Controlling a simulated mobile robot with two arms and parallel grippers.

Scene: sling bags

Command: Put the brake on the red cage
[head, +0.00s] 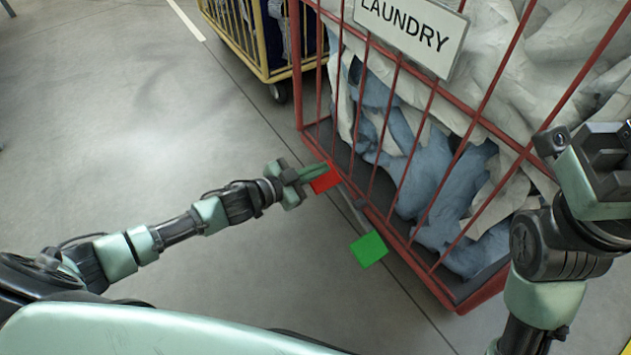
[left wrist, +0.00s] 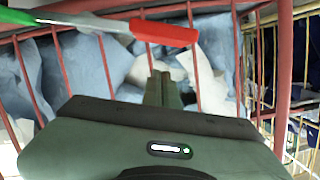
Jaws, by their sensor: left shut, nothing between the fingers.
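The red cage (head: 372,205) stands at the right, with a LAUNDRY sign (head: 412,30) and blue and white cloth inside. At its near lower edge is a brake bar with a red pedal (head: 324,180) and a green pedal (head: 369,249). In the left wrist view the red pedal (left wrist: 163,33) lies just beyond my fingertips, and part of the green pedal (left wrist: 10,15) shows at the left edge. My left gripper (head: 326,168) is shut and empty, its tips at the red pedal; contact is unclear. My right gripper (head: 612,165) is partly cut off at the right edge.
A yellow cage (head: 262,72) on castors stands behind the red cage, to its left. The grey floor (head: 130,130) left of the cages is clear, with a white line (head: 186,20) near the top.

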